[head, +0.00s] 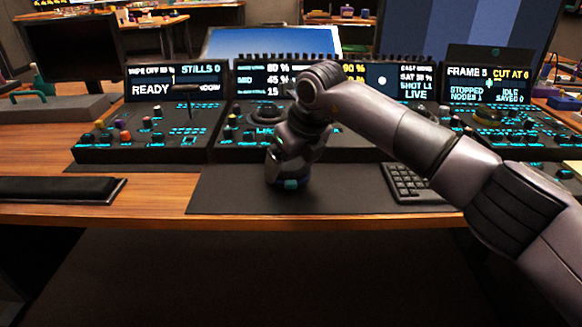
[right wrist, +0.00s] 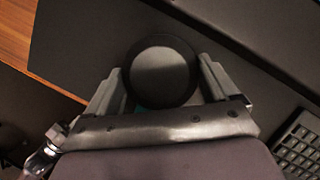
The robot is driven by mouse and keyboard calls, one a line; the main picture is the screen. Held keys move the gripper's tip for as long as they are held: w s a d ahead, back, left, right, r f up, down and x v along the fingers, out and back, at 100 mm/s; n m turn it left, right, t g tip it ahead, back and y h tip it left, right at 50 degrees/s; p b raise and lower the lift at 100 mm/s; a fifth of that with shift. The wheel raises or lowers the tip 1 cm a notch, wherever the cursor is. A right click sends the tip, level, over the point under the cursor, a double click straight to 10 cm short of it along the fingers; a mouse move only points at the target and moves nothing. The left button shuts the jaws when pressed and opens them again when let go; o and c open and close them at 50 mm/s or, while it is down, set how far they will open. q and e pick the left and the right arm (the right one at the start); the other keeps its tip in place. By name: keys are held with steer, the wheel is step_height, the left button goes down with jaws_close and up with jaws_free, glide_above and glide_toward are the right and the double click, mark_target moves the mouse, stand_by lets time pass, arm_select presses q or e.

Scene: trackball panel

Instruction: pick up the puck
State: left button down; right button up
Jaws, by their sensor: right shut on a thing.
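The puck (right wrist: 160,70) is a dark round disc, seen from above in the right wrist view between the fingers of my right gripper (right wrist: 163,84). The gripper is shut on it, with a finger against each side. In the head view my right gripper (head: 288,182) points down at the dark mat (head: 340,196) in front of the middle panel. There the puck is mostly hidden by the gripper, with only a teal glint low down. I cannot tell whether it touches the mat. My left gripper is not in view.
The middle control panel (head: 345,136) with lit screens stands just behind the gripper. A keyboard (head: 408,184) lies to the right on the mat, and a black wrist pad (head: 60,189) lies to the left. The mat's front edge is near the desk edge. Bare wood shows at left.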

step_height(320, 180, up, 9)
steer(key=shift+p, duration=0.95)
step_height(320, 180, up, 9)
steer(key=p, duration=0.2)
glide_above(291, 164)
arm_select(q)
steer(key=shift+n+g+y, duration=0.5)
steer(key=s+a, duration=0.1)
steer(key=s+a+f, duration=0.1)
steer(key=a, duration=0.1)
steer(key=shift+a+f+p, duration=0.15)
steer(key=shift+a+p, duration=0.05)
steer(key=shift+p, duration=0.1)
arm_select(e)
steer(key=shift+r, duration=0.4)
